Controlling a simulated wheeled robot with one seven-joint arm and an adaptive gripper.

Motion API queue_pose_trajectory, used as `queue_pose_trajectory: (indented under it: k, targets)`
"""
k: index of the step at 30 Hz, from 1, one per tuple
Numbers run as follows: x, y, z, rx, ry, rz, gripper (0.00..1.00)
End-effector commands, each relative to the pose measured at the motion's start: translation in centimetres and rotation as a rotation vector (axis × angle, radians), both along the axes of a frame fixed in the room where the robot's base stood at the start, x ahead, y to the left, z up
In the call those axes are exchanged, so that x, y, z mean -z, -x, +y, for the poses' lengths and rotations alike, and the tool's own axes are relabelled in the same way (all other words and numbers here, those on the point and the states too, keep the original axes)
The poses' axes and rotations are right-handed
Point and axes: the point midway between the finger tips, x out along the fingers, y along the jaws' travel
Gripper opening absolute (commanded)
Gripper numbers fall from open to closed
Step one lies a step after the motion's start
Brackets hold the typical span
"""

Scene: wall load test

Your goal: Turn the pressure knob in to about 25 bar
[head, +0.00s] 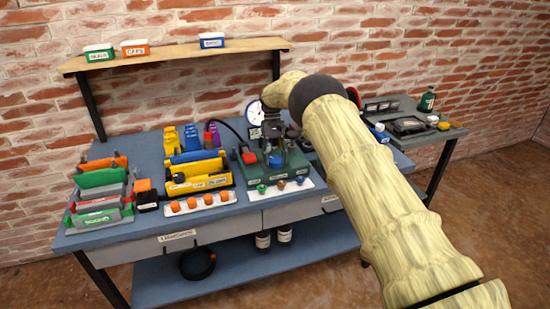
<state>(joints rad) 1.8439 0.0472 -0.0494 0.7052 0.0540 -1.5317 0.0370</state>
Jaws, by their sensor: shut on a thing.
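The test rig has a green base (252,179) and stands near the middle of the blue workbench. Its round white pressure gauge (255,112) stands at the back of the rig, facing out; the needle is too small to read. My gripper (273,142) points down over the rig, just right of the gauge. It is shut on the pressure knob, which its dark fingers and the rig parts hide. A red knob (249,158) and a blue part (275,161) show low on the rig.
A strip with coloured caps (281,187) lies in front. A shelf (180,56) with small boxes hangs above. A grey side table (438,133) stands right.

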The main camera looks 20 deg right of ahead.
Motion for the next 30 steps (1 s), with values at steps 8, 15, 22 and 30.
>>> queue_pose_trajectory:
  k: [8, 15, 22, 30]
  targets:
    - [-0.07, -0.06, -0.07, 0.019, 0.001, -0.003, 0.26]
    - [-0.08, -0.07, -0.07, 0.019, 0.001, -0.003, 0.26]
    - [-0.05, -0.05, -0.03, 0.018, 0.000, -0.002, 0.71]
    - [-0.19, -0.12, 0.01, 0.018, 0.000, -0.001, 0.71]
